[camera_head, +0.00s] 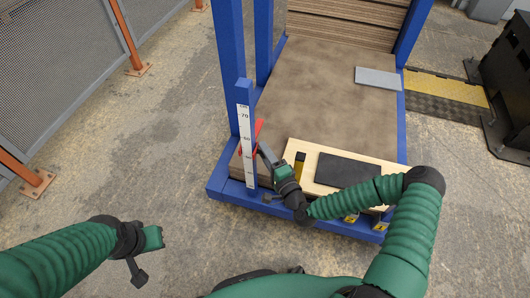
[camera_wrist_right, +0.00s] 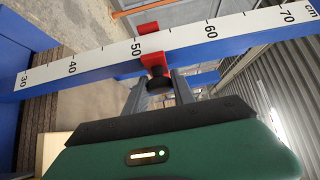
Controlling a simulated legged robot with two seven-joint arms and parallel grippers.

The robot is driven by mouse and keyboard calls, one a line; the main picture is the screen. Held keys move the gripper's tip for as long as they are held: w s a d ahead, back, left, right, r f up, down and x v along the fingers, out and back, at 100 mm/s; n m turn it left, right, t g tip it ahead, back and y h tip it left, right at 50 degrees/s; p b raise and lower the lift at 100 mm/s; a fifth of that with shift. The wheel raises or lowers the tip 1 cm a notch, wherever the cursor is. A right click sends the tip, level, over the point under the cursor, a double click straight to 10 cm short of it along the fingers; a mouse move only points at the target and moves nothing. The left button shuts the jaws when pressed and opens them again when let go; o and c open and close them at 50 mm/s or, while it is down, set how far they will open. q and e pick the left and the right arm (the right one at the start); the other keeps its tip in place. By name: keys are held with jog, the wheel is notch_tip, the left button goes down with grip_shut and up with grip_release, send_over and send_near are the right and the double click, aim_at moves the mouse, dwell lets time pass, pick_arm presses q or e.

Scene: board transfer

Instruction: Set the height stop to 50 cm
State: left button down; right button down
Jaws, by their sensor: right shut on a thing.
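The height scale (camera_head: 246,145) is a white strip with black numbers on a blue upright post at the cart's left front corner. It also shows in the right wrist view (camera_wrist_right: 95,62), with marks from 30 to 70 cm. The red height stop (camera_head: 258,129) sits around the scale. In the wrist view the stop (camera_wrist_right: 149,28) lies between the 50 and 60 labels, close beside 50. My right gripper (camera_wrist_right: 158,85) is shut on the stop's black knob (camera_wrist_right: 159,78). My left gripper (camera_head: 146,256) is empty over the floor at lower left; its jaw opening is unclear.
The blue cart (camera_head: 225,190) carries a brown board stack (camera_head: 310,85), a grey plate (camera_head: 378,77) and a pale wooden panel (camera_head: 303,150) with a dark pad (camera_head: 345,170). A mesh fence (camera_head: 60,60) stands left. The floor (camera_head: 130,170) between is clear.

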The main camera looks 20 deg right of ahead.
dwell(0.8)
notch_tip(320, 180, down, 4)
jog(key=shift+b, duration=1.05)
jog(key=shift+r, duration=0.1)
jog(key=c, duration=1.1)
grip_release()
jog(key=shift+s, duration=0.15)
jog(key=s+d+p, duration=0.1)
jog(key=s, duration=0.4)
jog(key=s+d+p, duration=0.1)
jog(key=s+p, duration=0.1)
jog(key=s, duration=0.4)
jog(key=s+d+p, duration=0.1)
jog(key=s+p, duration=0.1)
jog(key=s, duration=0.3)
jog(key=shift+s+d, duration=0.1)
jog(key=shift+s, duration=0.05)
